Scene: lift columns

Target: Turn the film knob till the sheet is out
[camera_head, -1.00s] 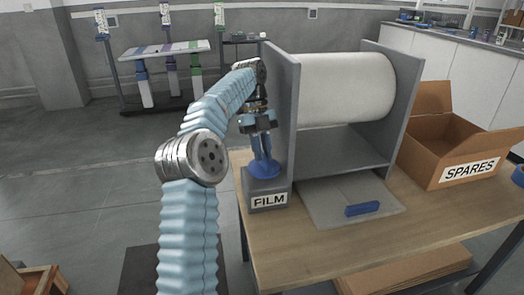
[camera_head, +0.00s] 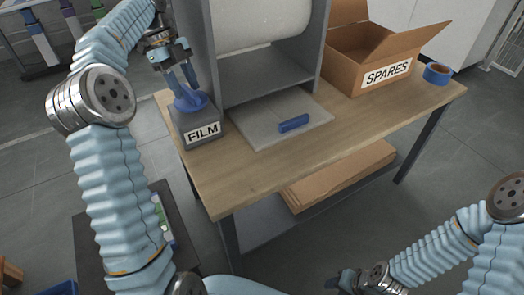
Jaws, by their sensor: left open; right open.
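The blue film knob (camera_head: 188,104) sits on top of a grey box labelled FILM (camera_head: 200,133), at the left front of the dispenser. My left gripper (camera_head: 184,90) points down with its fingertips at the knob, and the jaws are open. I cannot tell whether the fingers touch the knob. The white film roll (camera_head: 262,22) lies between grey side panels, its top cut off by the frame. A flat grey plate (camera_head: 262,136) with a blue bar (camera_head: 293,123) lies in front of the roll. My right gripper (camera_head: 343,279) is low at the bottom, open, away from the table.
A cardboard box labelled SPARES (camera_head: 372,50) stands open to the right, with a blue tape roll (camera_head: 437,73) beside it. The wooden table (camera_head: 300,155) is bare along its front. Flat cardboard (camera_head: 340,176) lies on the shelf below.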

